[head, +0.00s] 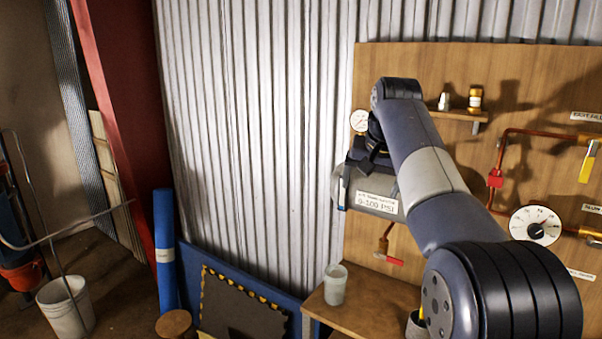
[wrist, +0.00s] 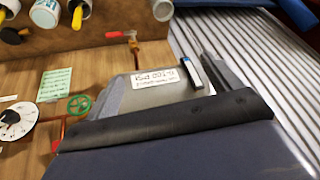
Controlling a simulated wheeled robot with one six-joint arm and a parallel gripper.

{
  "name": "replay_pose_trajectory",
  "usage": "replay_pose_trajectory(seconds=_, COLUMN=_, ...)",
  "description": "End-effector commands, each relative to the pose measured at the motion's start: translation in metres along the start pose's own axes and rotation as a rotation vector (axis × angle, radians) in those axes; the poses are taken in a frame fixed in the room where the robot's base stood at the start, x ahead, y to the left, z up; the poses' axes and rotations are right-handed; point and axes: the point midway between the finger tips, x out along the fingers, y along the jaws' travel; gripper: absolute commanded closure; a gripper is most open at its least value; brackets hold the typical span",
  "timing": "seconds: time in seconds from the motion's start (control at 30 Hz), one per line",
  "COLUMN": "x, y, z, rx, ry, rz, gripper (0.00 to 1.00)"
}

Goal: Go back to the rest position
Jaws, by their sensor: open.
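My gripper (head: 366,188) is in front of the left part of the wooden board (head: 480,70), beside a pressure gauge (head: 359,120). In the wrist view my gripper (wrist: 165,78) shows upside down against the board, its grey jaws apart with no object visible between them. A white label reading 0-300 PSI (head: 377,201) shows by the jaws, and it also shows in the wrist view (wrist: 168,82). My arm reaches from the lower right up across the board and hides part of it. The dark wrist hides the gripper's upper part.
A shelf (head: 450,114) with small bottles is right of my arm. Red piping (head: 540,132) and a white dial (head: 535,226) are farther right. Below is a bench (head: 365,310) with a grey cup (head: 335,285). A red-handled valve (head: 388,259) sits above it.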

Motion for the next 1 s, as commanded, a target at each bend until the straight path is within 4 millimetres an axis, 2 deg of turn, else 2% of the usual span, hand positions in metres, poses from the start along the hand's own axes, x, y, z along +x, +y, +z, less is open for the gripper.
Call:
replay_pose_trajectory(seconds=0.03, x=0.011, y=0.001, z=0.004, rx=-0.005, ry=-0.003, rz=-0.003, gripper=0.14)
replay_pose_trajectory(seconds=0.1, x=0.018, y=0.002, z=0.007, rx=-0.012, ry=-0.006, rz=-0.006, gripper=0.14)
replay_pose_trajectory(seconds=0.3, x=0.028, y=0.003, z=0.010, rx=-0.022, ry=-0.008, rz=-0.012, gripper=0.14)
replay_pose_trajectory(seconds=0.73, x=0.028, y=0.003, z=0.011, rx=-0.025, ry=-0.006, rz=-0.011, gripper=0.14)
replay_pose_trajectory(seconds=1.0, x=0.018, y=0.009, z=0.021, rx=-0.059, ry=0.031, rz=-0.001, gripper=0.14)
